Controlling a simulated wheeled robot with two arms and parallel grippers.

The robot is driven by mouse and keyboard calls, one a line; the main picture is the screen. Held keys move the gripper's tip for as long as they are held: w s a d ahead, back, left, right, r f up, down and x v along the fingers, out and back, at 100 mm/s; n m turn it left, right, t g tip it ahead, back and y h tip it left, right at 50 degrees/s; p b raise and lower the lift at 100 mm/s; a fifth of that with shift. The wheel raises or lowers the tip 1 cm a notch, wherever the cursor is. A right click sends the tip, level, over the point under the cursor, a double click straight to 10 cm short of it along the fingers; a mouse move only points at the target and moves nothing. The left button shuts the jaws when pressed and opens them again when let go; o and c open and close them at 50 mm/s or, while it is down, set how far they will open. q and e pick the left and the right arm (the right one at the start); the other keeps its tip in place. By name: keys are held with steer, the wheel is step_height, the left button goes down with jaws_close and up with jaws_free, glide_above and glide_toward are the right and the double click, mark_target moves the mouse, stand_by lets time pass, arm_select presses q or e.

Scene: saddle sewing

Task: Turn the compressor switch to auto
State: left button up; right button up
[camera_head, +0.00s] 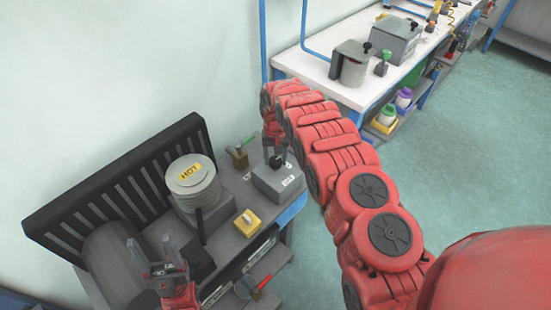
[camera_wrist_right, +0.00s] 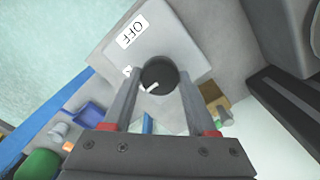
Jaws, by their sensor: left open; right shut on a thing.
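The compressor switch is a grey box (camera_head: 278,184) with a dark round knob (camera_wrist_right: 158,74) on top. A white "OFF" label (camera_wrist_right: 132,31) shows on the box in the right wrist view; a second label is mostly hidden behind a finger. The white pointer mark on the knob points to the lower left in that view. My right gripper (camera_head: 277,153) comes down from above and is shut on the knob, one finger on each side (camera_wrist_right: 158,85). My left gripper (camera_head: 152,252) is open and empty, near the dark cylinder at lower left.
A grey round-topped vessel marked "HOT" (camera_head: 192,183) stands left of the switch. A yellow block with a pale knob (camera_head: 247,222), a green-handled valve (camera_head: 240,155) and a red-handled valve (camera_head: 255,286) are nearby. A white bench (camera_head: 345,92) stands behind; the floor at right is clear.

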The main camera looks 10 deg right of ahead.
mark_target(275, 160)
steer(key=shift+w+r, duration=0.1)
steer(key=o, duration=1.4)
steer(key=shift+c, duration=0.2)
step_height(275, 160, up, 7)
steer(key=shift+r+b, duration=0.2)
steer(key=shift+b, duration=0.4)
step_height(275, 160, up, 10)
steer(key=p, duration=0.8)
steer(key=shift+f, duration=0.15)
